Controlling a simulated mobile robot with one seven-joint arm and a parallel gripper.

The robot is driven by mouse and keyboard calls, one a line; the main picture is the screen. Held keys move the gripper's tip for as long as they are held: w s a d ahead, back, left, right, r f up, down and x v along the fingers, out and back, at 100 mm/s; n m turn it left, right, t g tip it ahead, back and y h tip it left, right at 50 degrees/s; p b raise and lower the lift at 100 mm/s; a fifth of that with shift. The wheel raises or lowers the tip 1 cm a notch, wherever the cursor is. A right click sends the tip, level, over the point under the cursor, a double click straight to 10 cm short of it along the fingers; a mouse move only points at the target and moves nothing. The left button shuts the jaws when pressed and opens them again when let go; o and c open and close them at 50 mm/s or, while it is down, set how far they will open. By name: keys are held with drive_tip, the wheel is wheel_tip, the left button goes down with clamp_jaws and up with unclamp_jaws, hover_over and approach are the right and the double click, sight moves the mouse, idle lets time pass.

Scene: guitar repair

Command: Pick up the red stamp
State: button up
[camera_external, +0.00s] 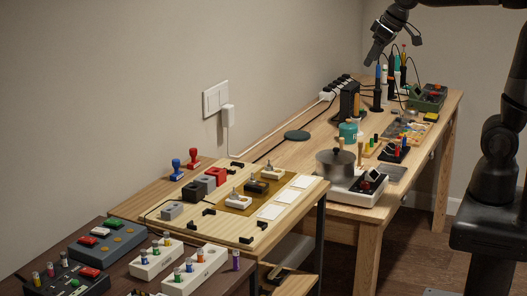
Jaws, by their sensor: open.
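The red stamp (194,160) stands upright near the wall, at the back edge of the tables on the left half of the picture. A similar blue stamp (176,170) stands just to its left, apart from it. My gripper (371,58) hangs in the air at the upper right, above the far end of the long table and far from the red stamp. It is open, and I see nothing held in it. Its fingertips are small in this view.
Below my gripper stand soldering tools (378,90) with cables. A pot (335,168) sits on a white hot plate on the long table (290,153). Grey and red blocks (215,176) stand in front of the red stamp. A wall plug (228,117) with a cable is behind.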

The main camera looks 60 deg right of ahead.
drive_tip(key=w+a, duration=0.3)
drive_tip(key=w, duration=0.5)
drive_tip(key=w+a, duration=0.2)
drive_tip(key=w, duration=0.6)
drive_tip(key=n, duration=0.2)
hover_over(195, 155)
drive_tip(key=s+d, duration=0.2)
drive_tip(key=shift+g+y, duration=0.3)
drive_tip(key=f, duration=2.3)
drive_tip(key=shift+a+f, duration=0.2)
drive_tip(key=shift+f, duration=0.1)
drive_tip(key=shift+x, duration=3.15)
drive_tip(key=shift+s+a, duration=0.1)
drive_tip(key=shift+a, duration=0.05)
drive_tip(key=shift+c, duration=0.5)
drive_tip(key=c, duration=1)
drive_tip(key=shift+o, duration=0.2)
drive_tip(key=shift+r, duration=0.1)
